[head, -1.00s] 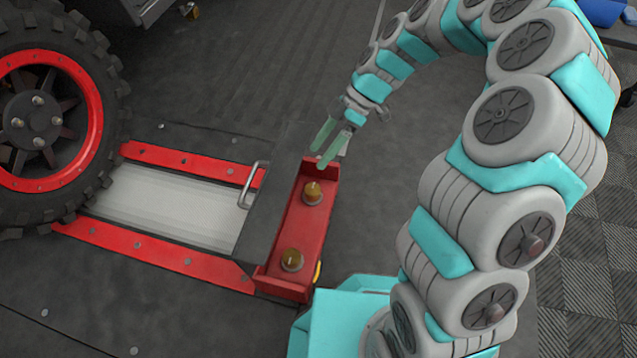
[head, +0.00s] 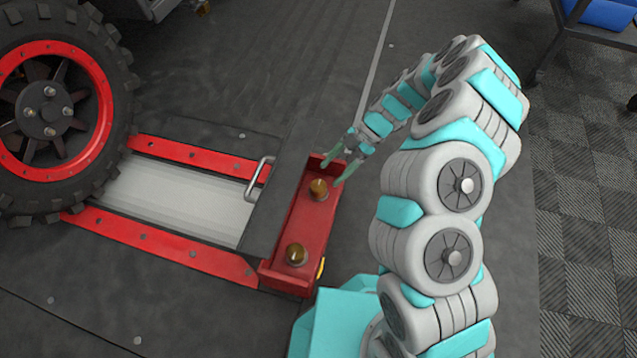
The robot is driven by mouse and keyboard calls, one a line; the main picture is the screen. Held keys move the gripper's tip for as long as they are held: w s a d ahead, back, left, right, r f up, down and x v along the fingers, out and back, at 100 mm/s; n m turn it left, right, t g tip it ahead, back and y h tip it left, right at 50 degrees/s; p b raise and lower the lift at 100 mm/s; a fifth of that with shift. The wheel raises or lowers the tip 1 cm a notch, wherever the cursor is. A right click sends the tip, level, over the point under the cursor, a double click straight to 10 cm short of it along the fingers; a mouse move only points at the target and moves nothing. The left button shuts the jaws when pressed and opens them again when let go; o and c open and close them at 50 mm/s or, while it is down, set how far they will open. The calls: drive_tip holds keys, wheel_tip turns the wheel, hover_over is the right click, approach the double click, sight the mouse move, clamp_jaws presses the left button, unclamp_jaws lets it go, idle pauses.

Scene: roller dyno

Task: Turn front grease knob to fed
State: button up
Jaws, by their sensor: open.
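Two brown-topped knobs sit in a red tray-like housing (head: 309,222) at the end of the roller unit. The upper knob (head: 318,190) is at the far end of the housing, and the lower knob (head: 296,254) is at the near end. Their pointer marks are too small to read. My gripper (head: 335,172) is open, with its two green fingers spread just above and beyond the upper knob. The fingers seem not to touch it; the exact height gap cannot be told.
A dark box with a metal handle (head: 258,178) adjoins the housing on the left. Red rails (head: 165,243) flank a pale plate (head: 180,200). A large tyre with a red rim (head: 50,115) stands at the left. Open dark floor lies beyond the housing.

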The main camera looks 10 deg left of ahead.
sight(319, 185)
drive_tip(key=x, duration=0.7)
drive_tip(key=shift+f, duration=0.1)
drive_tip(key=shift+c, duration=0.4)
drive_tip(key=c, duration=1)
